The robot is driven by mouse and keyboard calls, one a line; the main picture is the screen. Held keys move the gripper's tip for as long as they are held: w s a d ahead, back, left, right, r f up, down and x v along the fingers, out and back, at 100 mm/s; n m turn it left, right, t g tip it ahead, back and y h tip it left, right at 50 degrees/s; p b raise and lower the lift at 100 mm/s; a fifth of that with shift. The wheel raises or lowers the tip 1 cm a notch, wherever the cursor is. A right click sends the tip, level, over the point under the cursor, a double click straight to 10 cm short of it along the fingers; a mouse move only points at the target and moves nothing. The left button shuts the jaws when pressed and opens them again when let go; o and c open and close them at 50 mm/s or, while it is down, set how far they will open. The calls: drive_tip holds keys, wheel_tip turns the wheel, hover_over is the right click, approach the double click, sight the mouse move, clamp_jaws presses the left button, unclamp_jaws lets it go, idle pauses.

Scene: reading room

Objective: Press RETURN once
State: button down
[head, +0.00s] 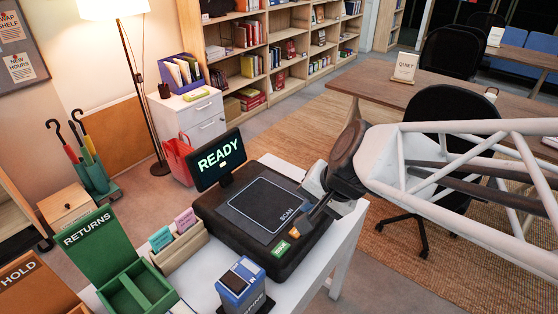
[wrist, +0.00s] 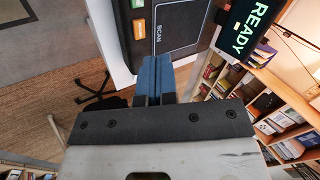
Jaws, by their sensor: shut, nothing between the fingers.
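The self-service kiosk (head: 250,212) stands on the white desk, with a dark SCAN pad (head: 262,204) and a screen (head: 220,158) reading READY. A green button (head: 281,250) and a smaller orange button (head: 294,233) sit on its right front edge; their lettering is too small to read. Both show in the wrist view, green (wrist: 137,4) at the top edge and orange (wrist: 139,29) below. My gripper (head: 303,228) is shut and empty close to the orange button in the head view. In the wrist view its blue fingertips (wrist: 155,62) lie below the orange button; contact is not visible.
A brown table (head: 430,95) and black chair (head: 440,150) stand behind my arm. The desk's right edge is near the kiosk.

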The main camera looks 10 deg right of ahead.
drive_tip(key=w+f+m+t, duration=0.4)
drive_tip(key=w+f+m, duration=0.6)
drive_tip(key=m, duration=0.5)
drive_tip(key=shift+w, duration=0.6)
drive_tip(key=shift+f, duration=0.1)
drive_tip(key=shift+f, duration=0.1)
drive_tip(key=shift+f, duration=4.25)
drive_tip(key=shift+f, duration=0.95)
drive_tip(key=shift+r, duration=0.9)
